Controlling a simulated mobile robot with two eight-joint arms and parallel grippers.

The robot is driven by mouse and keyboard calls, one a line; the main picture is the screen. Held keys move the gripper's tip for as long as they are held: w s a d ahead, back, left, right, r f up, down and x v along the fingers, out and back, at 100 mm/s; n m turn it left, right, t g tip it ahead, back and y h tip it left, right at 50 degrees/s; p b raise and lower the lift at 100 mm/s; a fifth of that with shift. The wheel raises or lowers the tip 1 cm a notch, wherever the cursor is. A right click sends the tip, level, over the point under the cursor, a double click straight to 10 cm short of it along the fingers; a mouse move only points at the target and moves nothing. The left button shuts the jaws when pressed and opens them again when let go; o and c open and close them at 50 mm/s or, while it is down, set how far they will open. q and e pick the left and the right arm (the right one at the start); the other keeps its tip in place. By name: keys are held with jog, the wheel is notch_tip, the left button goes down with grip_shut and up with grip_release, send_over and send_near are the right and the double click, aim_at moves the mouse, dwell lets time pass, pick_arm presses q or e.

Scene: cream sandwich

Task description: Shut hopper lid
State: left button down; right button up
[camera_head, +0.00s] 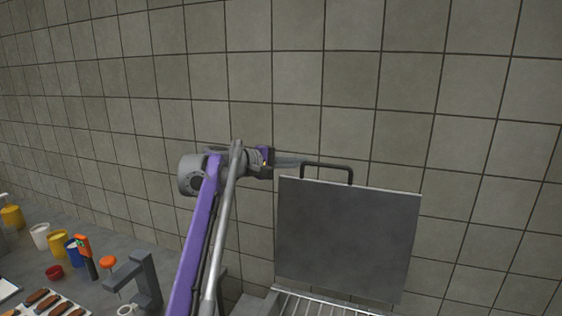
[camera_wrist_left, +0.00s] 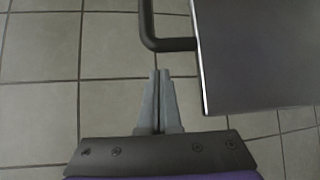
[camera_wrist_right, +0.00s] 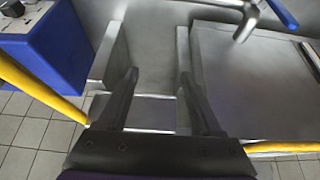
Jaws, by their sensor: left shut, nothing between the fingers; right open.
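The hopper lid (camera_head: 347,240) is a dark grey flat panel standing open and upright in the head view. A dark bar handle (camera_head: 327,166) sticks out from its top edge. Below the lid is a slatted metal grille (camera_head: 335,304). My left gripper (camera_head: 297,161) is at the lid's upper left corner, close to the handle. In the left wrist view its fingers (camera_wrist_left: 161,75) are shut and empty, just short of the handle (camera_wrist_left: 153,38), with the lid (camera_wrist_left: 258,55) to the right. My right gripper (camera_wrist_right: 158,76) is open and empty, seen only in its own wrist view.
A tiled wall stands behind the lid. At lower left of the head view a grey counter holds several cups, a red bowl (camera_head: 54,272) and a grey stand (camera_head: 148,275). The right wrist view shows metal panels, a blue box (camera_wrist_right: 48,45) and yellow bars (camera_wrist_right: 40,88).

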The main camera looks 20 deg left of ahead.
pick_arm(q)
jog(key=s, duration=0.2)
jog(key=s+r+b, duration=0.1)
jog(key=s, duration=0.1)
jog(key=shift+d, duration=0.25)
pick_arm(e)
jog(key=shift+s+f, duration=0.35)
jog(key=shift+f, duration=0.4)
pick_arm(q)
jog(key=shift+f, duration=0.1)
pick_arm(e)
jog(key=shift+w, duration=0.1)
pick_arm(q)
jog(key=shift+s, duration=0.1)
